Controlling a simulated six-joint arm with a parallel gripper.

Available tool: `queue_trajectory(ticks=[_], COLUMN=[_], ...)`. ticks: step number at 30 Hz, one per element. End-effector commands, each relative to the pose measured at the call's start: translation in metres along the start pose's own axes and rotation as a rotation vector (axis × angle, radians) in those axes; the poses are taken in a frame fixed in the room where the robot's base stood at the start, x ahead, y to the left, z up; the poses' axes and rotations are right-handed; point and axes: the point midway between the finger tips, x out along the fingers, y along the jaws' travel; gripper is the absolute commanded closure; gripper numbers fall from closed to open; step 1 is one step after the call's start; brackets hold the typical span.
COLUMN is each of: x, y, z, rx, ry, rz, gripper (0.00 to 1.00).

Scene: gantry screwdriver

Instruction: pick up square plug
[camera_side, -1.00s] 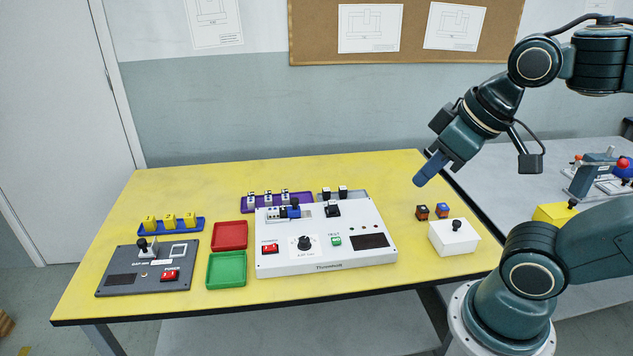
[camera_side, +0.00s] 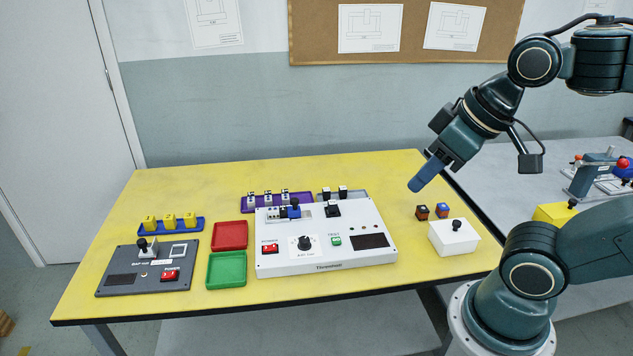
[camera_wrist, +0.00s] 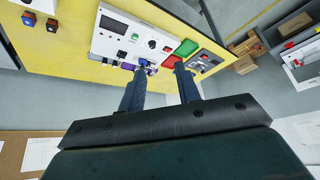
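No part is clearly marked as the square plug. Candidates are two black-topped plugs (camera_side: 335,193) in a grey tray (camera_side: 362,194) and several white-and-dark plugs (camera_side: 268,199) in a purple tray (camera_side: 247,207), all behind the white console (camera_side: 355,267). Two small dark cubes with orange and blue faces (camera_side: 432,212) sit on the yellow table to the right. My gripper (camera_side: 413,187) hangs in the air above the table's right side, touching nothing. In the wrist view my gripper (camera_wrist: 161,68) shows two blue fingers apart with nothing held between them.
A white box with a black knob (camera_side: 454,240) stands front right. Red (camera_side: 230,236) and green (camera_side: 226,270) trays lie left of the console. A dark grey panel (camera_side: 125,270) and a blue tray of yellow blocks (camera_side: 172,228) are far left. Bare table lies behind the trays.

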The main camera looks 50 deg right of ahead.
Motion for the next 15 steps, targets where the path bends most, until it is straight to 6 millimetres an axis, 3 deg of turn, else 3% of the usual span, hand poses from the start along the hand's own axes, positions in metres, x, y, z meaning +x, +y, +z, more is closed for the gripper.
queue_trajectory(ticks=[2,15], x=[0.0,0.0006], y=[0.0,0.0007], z=[0.0,-0.0049], rx=[0.0,0.028], ry=[0.0,-0.005], rz=[0.0,0.001], gripper=[0.51,0.51])
